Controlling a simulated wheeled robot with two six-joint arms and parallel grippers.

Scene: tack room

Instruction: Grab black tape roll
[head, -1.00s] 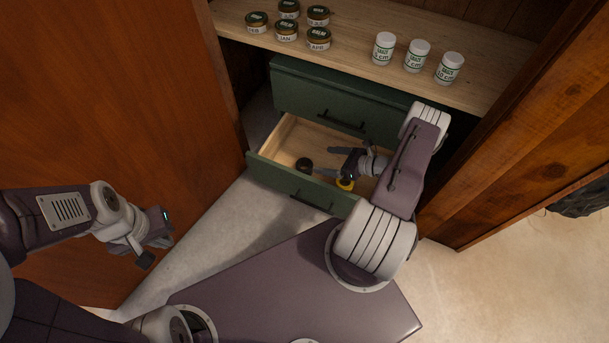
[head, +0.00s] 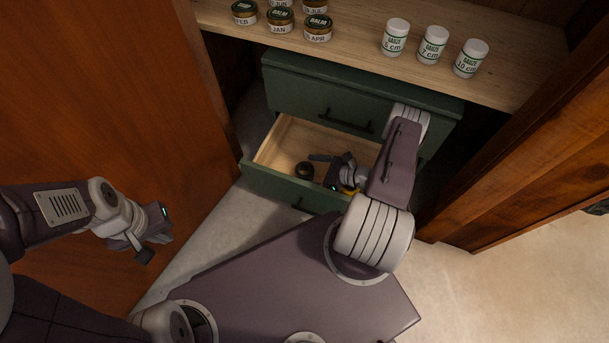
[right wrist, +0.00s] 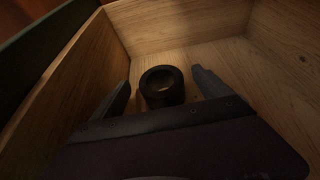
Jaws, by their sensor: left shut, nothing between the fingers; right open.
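The black tape roll (head: 304,170) lies in the open lower drawer (head: 277,187), near its left front part. In the right wrist view the black tape roll (right wrist: 162,87) shows its round hole and sits between the two fingertips, a little beyond them. My right gripper (head: 319,168) is open, inside the drawer and just right of the roll; in the right wrist view its fingers (right wrist: 160,84) are apart with nothing held. A yellow roll (head: 349,190) is partly hidden under my right gripper. My left gripper (head: 156,235) is shut and empty, in front of the wooden door, far from the drawer.
The closed green upper drawer (head: 340,95) is just above the open one. A wooden shelf (head: 355,50) holds several balm tins (head: 280,20) and three white gauze jars (head: 432,45). The brown door (head: 100,120) stands on the left. Drawer walls (right wrist: 60,75) are close around my right gripper.

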